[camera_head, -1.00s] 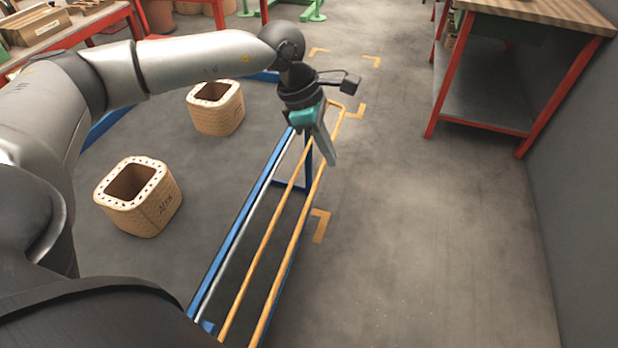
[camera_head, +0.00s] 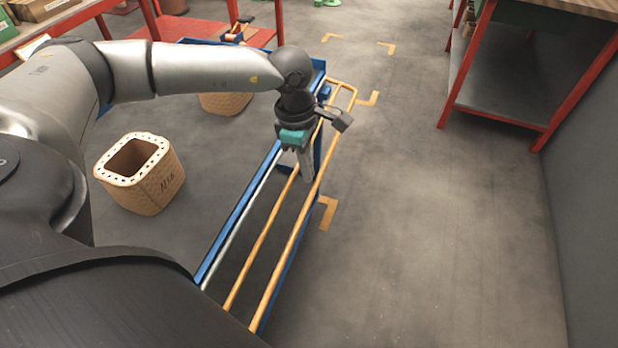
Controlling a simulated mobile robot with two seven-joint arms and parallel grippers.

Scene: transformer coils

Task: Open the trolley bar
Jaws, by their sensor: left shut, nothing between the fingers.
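The trolley bar (camera_head: 290,246) is a long orange double rail with a rounded far end. It runs along the right side of the blue trolley (camera_head: 229,221). My left arm comes in from the left, and its gripper (camera_head: 304,170) points down over the far half of the bar. Its grey fingers are shut and empty. They overlap the rails in the picture; I cannot tell whether they touch. My right gripper is not in view.
A tan coil (camera_head: 165,187) with a square opening stands left of the bar; another (camera_head: 225,103) is partly hidden behind my arm. A red-legged workbench (camera_head: 500,92) and grey wall (camera_head: 590,190) are at the right. The floor (camera_head: 430,220) between is clear.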

